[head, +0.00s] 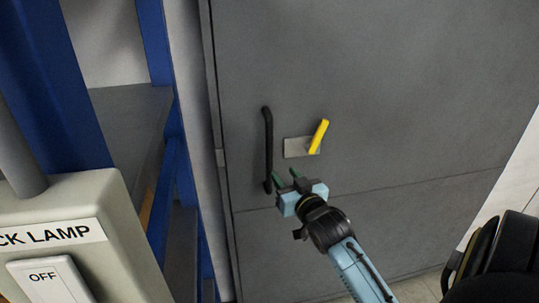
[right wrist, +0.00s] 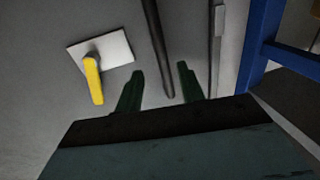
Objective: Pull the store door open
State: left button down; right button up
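The store door (head: 390,90) is a large grey panel that looks shut against its frame. A black vertical bar handle (head: 268,150) is on its left side. Right of the handle is a yellow lever (head: 319,136) on a pale plate, tilted from vertical. My right gripper (head: 284,178) is at the lower end of the handle with its green fingers apart. In the right wrist view the handle (right wrist: 158,45) runs down between the two open fingers (right wrist: 160,85), with gaps on both sides. The yellow lever (right wrist: 93,80) is left of the fingers there. My left gripper is not in view.
A blue-framed shelf rack (head: 160,130) stands left of the door. A beige box (head: 85,235) with a lamp label and an OFF switch is at the lower left. A black object (head: 500,255) is at the lower right. Floor shows beneath the door.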

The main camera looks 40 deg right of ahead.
aim_at(271, 158)
jog(key=x, duration=1.1)
jog(key=shift+a, duration=0.1)
jog(key=shift+c, duration=0.2)
grip_shut()
